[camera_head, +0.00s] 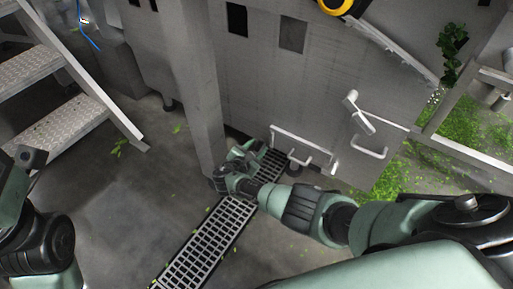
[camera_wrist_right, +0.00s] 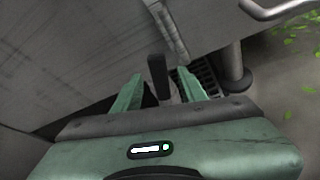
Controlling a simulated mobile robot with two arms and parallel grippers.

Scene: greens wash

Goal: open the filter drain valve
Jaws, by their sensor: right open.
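My right gripper (camera_head: 252,148) is low beside the grey machine wall, above the floor grating. In the right wrist view its two green fingers (camera_wrist_right: 160,92) are apart. A dark upright bar (camera_wrist_right: 157,75), which looks like the drain valve's lever, stands between the fingers in that view. I cannot tell how deep it sits between them or whether they touch it. The valve body is mostly hidden behind the gripper, and the lever cannot be made out in the head view. My left arm shows at the left edge, but its gripper is not visible.
A grey post (camera_head: 197,90) stands just left of my right gripper. A floor grating (camera_head: 207,243) runs beneath it. A pale rail (camera_head: 300,140) and a white-handled lever (camera_head: 358,112) are on the machine wall to the right. Metal steps (camera_head: 65,119) stand at left, with open floor between.

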